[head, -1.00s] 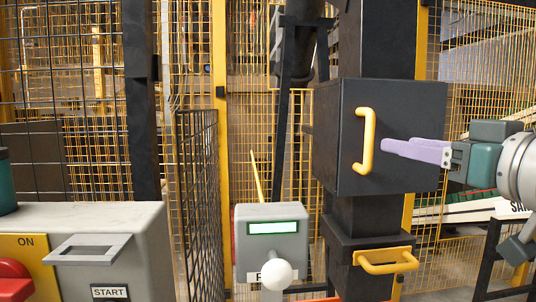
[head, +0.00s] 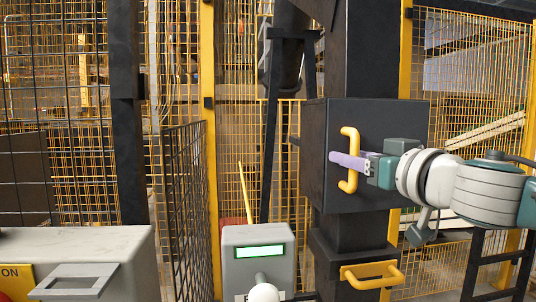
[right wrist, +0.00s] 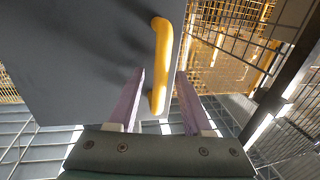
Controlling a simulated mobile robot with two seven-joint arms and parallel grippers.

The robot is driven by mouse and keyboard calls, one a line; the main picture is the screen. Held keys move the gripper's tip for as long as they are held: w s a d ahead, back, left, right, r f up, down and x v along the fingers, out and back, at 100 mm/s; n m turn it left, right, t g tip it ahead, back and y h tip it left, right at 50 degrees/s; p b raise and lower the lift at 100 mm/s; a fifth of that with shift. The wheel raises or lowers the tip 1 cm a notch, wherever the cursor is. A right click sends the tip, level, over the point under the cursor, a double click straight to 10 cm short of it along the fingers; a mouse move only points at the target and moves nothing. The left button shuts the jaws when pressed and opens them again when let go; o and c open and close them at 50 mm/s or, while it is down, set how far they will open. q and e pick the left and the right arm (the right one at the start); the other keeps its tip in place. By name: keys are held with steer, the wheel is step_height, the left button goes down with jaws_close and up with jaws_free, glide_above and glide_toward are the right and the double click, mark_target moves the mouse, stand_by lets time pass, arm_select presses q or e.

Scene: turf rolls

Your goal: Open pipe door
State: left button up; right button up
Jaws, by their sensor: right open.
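The pipe door is the front of a dark box (head: 388,118) on a black pipe column, and it looks closed. Its yellow upright handle (head: 353,180) sits on the door's left part. My right gripper (head: 333,157) has reached the handle from the right, with its purple fingers level with the handle's middle. In the right wrist view the handle (right wrist: 162,60) rises between the two fingers (right wrist: 158,98), which are apart. I cannot tell whether a finger touches it. My left gripper is not in view.
A second yellow handle (head: 371,275) sits lower on the column. A grey box with a green-lit display (head: 259,252) and white knob stands left of it. A grey control panel (head: 90,250) fills the lower left. Yellow mesh fencing (head: 470,100) stands behind.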

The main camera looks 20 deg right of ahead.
jaws_close()
stand_by(0.3)
stand_by(1.1)
